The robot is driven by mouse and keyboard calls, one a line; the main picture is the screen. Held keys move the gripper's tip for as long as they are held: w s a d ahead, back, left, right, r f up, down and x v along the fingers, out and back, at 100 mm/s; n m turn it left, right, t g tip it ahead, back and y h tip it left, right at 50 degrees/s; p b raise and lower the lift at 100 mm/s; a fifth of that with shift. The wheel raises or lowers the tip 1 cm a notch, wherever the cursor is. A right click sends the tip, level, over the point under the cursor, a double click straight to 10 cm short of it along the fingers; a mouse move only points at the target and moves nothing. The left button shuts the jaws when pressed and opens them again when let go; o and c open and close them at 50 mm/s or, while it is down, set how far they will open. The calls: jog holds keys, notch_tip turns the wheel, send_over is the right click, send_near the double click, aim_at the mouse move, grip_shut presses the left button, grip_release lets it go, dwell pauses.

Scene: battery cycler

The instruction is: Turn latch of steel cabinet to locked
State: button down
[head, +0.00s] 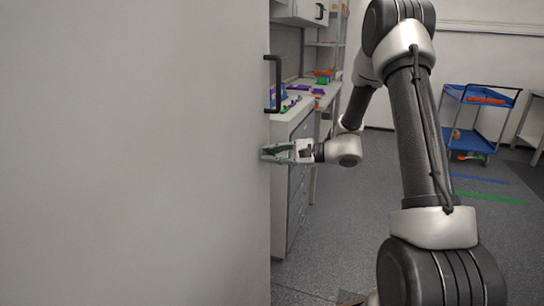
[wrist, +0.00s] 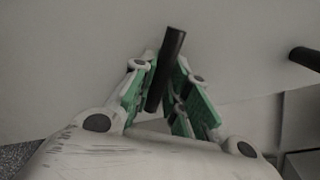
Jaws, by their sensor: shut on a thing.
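The steel cabinet (head: 135,150) shows as a large plain grey panel filling the left of the head view. A black bar handle (head: 279,85) sticks out at its right edge, above my gripper (head: 270,152). In the wrist view the latch (wrist: 170,52) is a dark rod, tilted slightly from upright, on the pale cabinet face. The green-padded fingers of my gripper (wrist: 165,80) are shut on the latch from both sides. The latch is hidden in the head view, and I cannot read any lock marking.
Behind my gripper stands a workbench with grey drawers (head: 296,185), with small coloured items on top. A blue cart (head: 475,120) stands at the back right. A second dark bar (wrist: 306,58) shows at the right in the wrist view.

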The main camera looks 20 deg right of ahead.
jog(key=n+h, duration=0.1)
jog(key=n, duration=0.3)
jog(key=shift+s+a, duration=0.1)
jog(key=shift+s, duration=0.05)
jog(key=shift+n+t+h, duration=0.3)
jog(key=shift+n+t, duration=0.2)
jog(key=shift+n, duration=0.8)
jog(key=c, duration=1.5)
grip_release()
jog(key=shift+o, duration=0.2)
jog(key=shift+r, duration=0.1)
jog(key=v, duration=1.2)
